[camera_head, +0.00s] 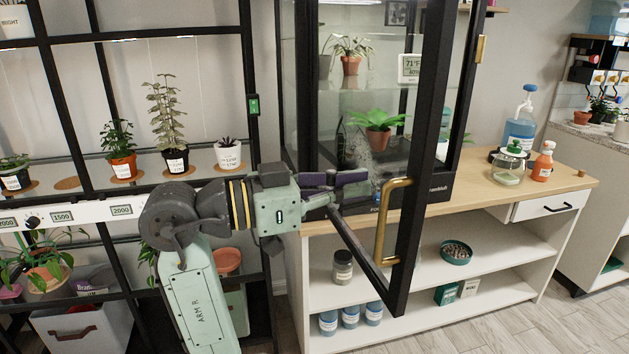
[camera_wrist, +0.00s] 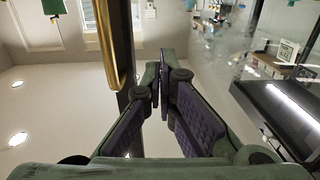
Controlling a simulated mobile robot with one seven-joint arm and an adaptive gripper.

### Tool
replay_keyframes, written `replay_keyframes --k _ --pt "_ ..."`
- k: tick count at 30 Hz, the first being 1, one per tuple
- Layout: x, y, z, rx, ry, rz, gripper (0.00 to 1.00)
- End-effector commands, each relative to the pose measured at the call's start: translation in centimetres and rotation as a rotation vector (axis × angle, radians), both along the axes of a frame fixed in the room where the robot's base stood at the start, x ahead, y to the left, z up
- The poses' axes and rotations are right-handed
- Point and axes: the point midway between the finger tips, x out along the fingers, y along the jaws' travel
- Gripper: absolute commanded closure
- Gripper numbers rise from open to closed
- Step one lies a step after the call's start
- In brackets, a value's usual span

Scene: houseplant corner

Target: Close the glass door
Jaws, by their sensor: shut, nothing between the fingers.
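The glass door (camera_head: 412,160) is black-framed and stands open, swung out from the glass cabinet (camera_head: 458,120) on the wooden counter. Its gold handle (camera_head: 391,222) is on the free-edge upright, and its bottom rail (camera_head: 360,250) juts toward me. My gripper (camera_head: 368,178) is shut and empty, with purple finger pads, in front of the door's glass and left of the upright. In the wrist view my gripper (camera_wrist: 164,55) has its tips together beside the black door upright (camera_wrist: 124,60), with the gold handle (camera_wrist: 104,45) farther left. Whether the tips touch the door cannot be told.
Potted plants stand inside the cabinet, including a fern (camera_head: 377,128). A black shelf rack (camera_head: 250,60) with plants is at left, close to my arm. A blue pump bottle (camera_head: 519,125), a glass jar (camera_head: 508,168) and an orange bottle (camera_head: 543,165) stand on the counter at right.

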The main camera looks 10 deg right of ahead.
Motion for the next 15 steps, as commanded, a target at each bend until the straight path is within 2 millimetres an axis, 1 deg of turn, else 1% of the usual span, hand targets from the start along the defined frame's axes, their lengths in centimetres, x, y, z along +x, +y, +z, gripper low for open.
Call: replay_keyframes --k 1,6,10,15 --pt "0.0 -0.9 0.3 0.001 0.002 -0.004 1.00" --pt "0.2 -2.8 0.2 0.000 0.001 -0.001 1.00" --pt "0.3 -3.4 0.0 -0.001 0.000 0.000 1.00" --pt "0.3 -3.5 0.0 -0.001 0.000 0.001 1.00"
